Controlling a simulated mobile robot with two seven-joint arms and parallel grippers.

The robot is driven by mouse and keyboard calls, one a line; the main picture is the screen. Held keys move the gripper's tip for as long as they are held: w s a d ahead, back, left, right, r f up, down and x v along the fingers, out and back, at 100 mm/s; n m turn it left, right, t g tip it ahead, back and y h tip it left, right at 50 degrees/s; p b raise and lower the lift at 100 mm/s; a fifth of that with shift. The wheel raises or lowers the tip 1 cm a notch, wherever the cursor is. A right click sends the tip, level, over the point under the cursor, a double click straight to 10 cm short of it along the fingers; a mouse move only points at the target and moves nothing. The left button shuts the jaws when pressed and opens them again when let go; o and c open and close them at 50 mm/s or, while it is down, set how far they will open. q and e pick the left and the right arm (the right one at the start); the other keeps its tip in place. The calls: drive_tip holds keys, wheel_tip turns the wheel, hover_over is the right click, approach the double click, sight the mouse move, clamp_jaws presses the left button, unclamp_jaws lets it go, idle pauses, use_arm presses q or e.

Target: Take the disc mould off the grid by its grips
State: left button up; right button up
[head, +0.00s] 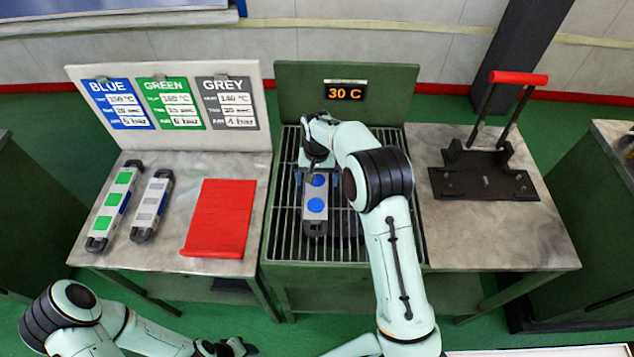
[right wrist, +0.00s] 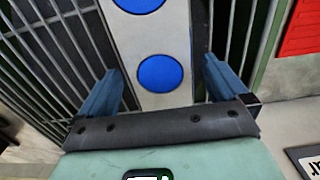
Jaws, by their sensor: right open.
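The disc mould (head: 315,216), a long grey bar with blue discs and a dark grip at its near end (head: 314,229), lies on the grid (head: 284,215). Its far end is hidden under my right gripper (head: 318,181). That gripper is open over the far part of the mould. In the right wrist view the blue fingers stand on either side of the mould (right wrist: 180,40), with gaps between them and its edges. My left gripper (head: 232,347) is low at the bottom edge of the head view, away from the mould; its jaws are unclear.
A display (head: 345,93) behind the grid reads 30 C. A black press with a red handle (head: 518,78) stands on the right table.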

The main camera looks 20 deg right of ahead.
drive_tip(key=c, duration=1.4)
drive_tip(key=shift+w+r, duration=0.1)
drive_tip(key=c, duration=0.4)
drive_tip(key=shift+o, duration=0.2)
